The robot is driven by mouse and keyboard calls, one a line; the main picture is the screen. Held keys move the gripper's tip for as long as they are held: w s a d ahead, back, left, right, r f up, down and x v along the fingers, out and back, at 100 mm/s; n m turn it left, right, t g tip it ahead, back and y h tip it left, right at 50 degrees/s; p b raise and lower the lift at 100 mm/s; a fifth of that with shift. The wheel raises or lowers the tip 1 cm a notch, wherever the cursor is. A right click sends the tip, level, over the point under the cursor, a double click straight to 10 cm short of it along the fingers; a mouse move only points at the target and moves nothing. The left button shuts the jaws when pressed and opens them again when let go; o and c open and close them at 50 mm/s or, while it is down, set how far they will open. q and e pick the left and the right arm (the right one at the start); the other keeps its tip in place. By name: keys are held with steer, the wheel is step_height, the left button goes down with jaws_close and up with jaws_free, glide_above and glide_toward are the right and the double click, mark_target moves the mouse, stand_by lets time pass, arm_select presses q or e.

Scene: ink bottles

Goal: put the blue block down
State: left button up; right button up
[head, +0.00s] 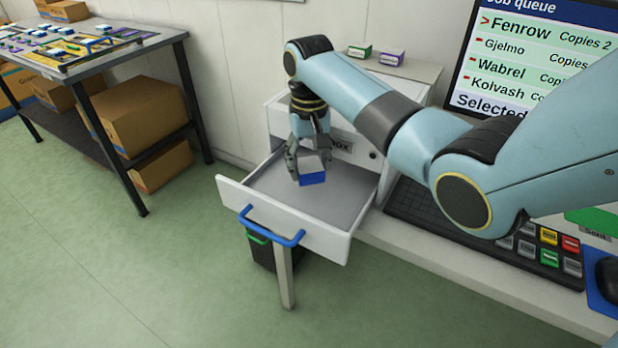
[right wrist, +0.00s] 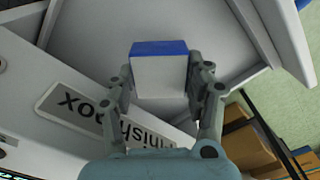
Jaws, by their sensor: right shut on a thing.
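The blue block (head: 313,178) has a blue face and a pale grey-white side. My right gripper (head: 308,165) is shut on it, over the open drawer (head: 345,200) of the white cabinet. In the right wrist view the block (right wrist: 159,70) sits between the two fingers of the right gripper (right wrist: 160,88), with the grey drawer floor (right wrist: 110,25) behind it. I cannot tell whether the block touches the drawer floor. No other thing lies in the visible part of the drawer. My left gripper is not in view.
The drawer has white walls and a blue handle (head: 270,232). A label (right wrist: 75,105) is on the cabinet front. A keyboard (head: 440,222) and screen (head: 545,55) are at the right. A table (head: 165,38) with cardboard boxes (head: 140,112) beneath stands at the left.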

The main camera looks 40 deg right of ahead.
mark_target(309, 165)
step_height(309, 165, down, 4)
steer(key=shift+r+b, duration=0.2)
steer(key=shift+b, duration=0.1)
steer(key=shift+f, duration=0.15)
steer(key=shift+f, duration=0.15)
steer(key=o, duration=1.2)
step_height(309, 165, up, 12)
steer(key=shift+r+p, duration=0.2)
steer(key=shift+p, duration=0.45)
